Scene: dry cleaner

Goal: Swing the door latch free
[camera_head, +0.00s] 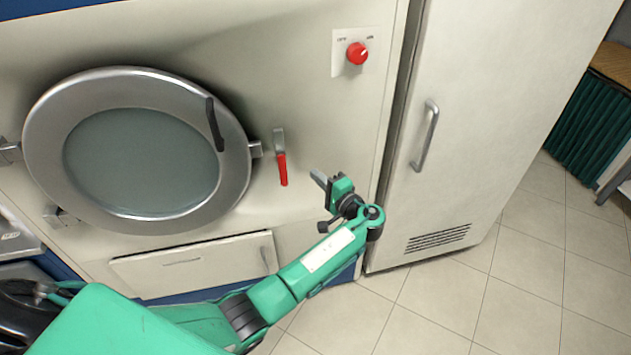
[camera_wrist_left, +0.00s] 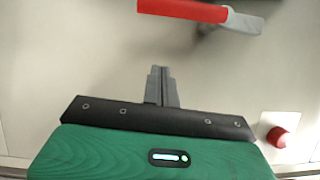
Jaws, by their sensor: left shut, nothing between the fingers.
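The door latch (camera_head: 281,160) is a lever with a grey metal top and a red grip, mounted on the machine front just right of the round door (camera_head: 38,150). It hangs nearly straight down in the head view. In the left wrist view the latch (camera_wrist_left: 185,10) lies across the top, red grip to the left and grey end to the right. My left gripper (camera_head: 318,178) is to the right of the red grip and apart from it. Its fingers (camera_wrist_left: 161,85) are together with nothing between them. The round door sits against the machine front. My right gripper does not show.
A red knob (camera_head: 357,53) on a white plate sits above right; it also shows in the left wrist view (camera_wrist_left: 277,137). A tall cabinet (camera_head: 490,110) with a handle (camera_head: 426,136) stands to the right. A lower panel (camera_head: 190,262) is below the door. Floor is clear at right.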

